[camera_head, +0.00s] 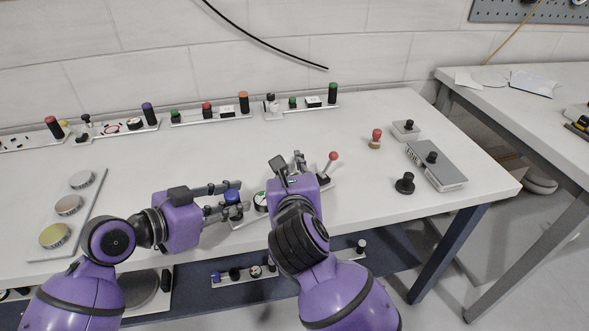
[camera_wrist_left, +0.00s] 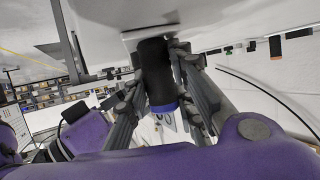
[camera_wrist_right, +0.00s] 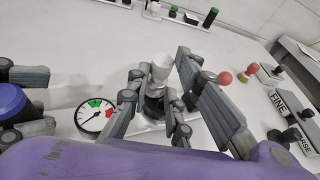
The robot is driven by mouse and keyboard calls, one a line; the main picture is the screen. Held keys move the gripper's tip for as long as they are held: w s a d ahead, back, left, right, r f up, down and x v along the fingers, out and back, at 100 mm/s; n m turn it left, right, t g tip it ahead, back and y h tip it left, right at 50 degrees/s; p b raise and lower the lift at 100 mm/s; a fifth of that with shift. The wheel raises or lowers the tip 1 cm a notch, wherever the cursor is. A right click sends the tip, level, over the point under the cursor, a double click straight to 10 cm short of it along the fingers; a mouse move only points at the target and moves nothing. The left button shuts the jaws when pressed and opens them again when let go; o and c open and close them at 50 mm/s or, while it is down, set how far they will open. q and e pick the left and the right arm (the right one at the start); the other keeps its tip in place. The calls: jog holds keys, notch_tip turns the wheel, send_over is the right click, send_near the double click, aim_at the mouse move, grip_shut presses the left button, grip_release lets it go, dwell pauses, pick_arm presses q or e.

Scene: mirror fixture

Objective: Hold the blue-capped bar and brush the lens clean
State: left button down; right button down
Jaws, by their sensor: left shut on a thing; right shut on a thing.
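The blue-capped bar lies near the table's front edge. Its black post with a blue cap (camera_head: 232,197) is between the fingers of my left gripper (camera_head: 238,198), which is shut on it. The post also shows in the left wrist view (camera_wrist_left: 157,72). A white dial (camera_wrist_right: 93,115) with green and red marks is beside it. My right gripper (camera_head: 289,162) is shut on a white-topped dark piece (camera_wrist_right: 160,72), upright between its fingers. I cannot tell whether this piece is the lens or a brush. A lever with a red ball (camera_head: 333,155) stands just right of the right gripper.
Several bars with coloured posts line the wall, one green-capped (camera_head: 332,93). A grey block (camera_head: 437,167) and black knob (camera_head: 404,184) are at right, with a red knob (camera_head: 376,137) behind. A tray (camera_head: 92,205) of discs is at left. The table middle behind my grippers is clear.

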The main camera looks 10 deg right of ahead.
pick_arm(q)
jog(key=shift+f, duration=0.15)
pick_arm(e)
jog(key=shift+s+a+f, duration=0.1)
jog(key=shift+s+a, duration=0.1)
jog(key=shift+a, duration=0.4)
jog(key=shift+s+a, duration=0.2)
jog(key=shift+a, duration=0.35)
notch_tip(320, 180, up, 8)
pick_arm(q)
jog(key=c, duration=1.4)
grip_release()
jog(key=v, duration=1.2)
jog(key=shift+s+f, duration=0.1)
